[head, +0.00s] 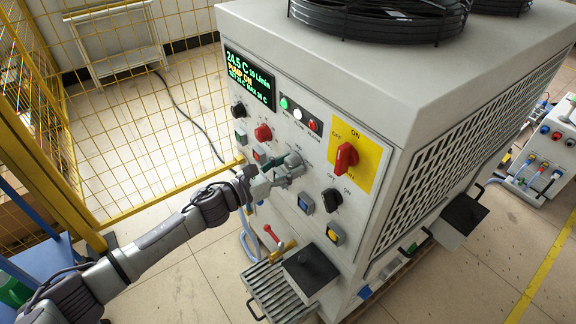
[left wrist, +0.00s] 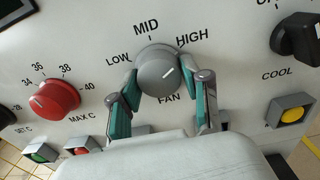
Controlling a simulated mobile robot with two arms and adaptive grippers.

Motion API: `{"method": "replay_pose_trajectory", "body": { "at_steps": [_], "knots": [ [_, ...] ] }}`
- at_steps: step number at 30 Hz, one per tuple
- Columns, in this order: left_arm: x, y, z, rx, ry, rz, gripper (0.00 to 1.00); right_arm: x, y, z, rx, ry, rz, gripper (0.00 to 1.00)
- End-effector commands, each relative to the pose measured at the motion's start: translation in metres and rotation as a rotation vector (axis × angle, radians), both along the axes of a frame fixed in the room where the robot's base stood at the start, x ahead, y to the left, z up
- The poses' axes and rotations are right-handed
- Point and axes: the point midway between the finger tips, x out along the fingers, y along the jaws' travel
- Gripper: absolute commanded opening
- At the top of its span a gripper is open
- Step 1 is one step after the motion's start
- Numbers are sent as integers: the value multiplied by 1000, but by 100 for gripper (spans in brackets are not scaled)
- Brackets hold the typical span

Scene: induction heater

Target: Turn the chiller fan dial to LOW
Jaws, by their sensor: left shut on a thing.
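The chiller's grey fan dial (left wrist: 156,66) is on the white front panel, labelled LOW at left, MID above, HIGH at right and FAN below. Its white mark points up and right, toward HIGH. My left gripper (left wrist: 160,82) is shut on the dial, with one teal-padded finger on each side. In the head view, my left gripper (head: 287,171) reaches the panel from the left and hides most of the dial. My right gripper is in neither view.
A red dial (left wrist: 55,99) marked 34 to 40 is left of the fan dial. A black knob (head: 332,200) and a red switch on a yellow plate (head: 345,158) are to the right. The display (head: 249,78) is above. A yellow mesh fence (head: 130,110) stands at left.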

Motion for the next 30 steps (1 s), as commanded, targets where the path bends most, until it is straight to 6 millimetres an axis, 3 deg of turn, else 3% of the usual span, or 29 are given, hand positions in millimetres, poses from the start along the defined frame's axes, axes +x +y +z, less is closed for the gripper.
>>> {"method": "replay_pose_trajectory", "body": {
  "at_steps": [11, 30],
  "knots": [
    [0, 0, 0, -107, 149, 1, 12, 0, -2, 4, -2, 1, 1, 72],
    [-1, -1, 1, -460, 636, 3, 12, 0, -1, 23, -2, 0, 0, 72]
  ]
}}
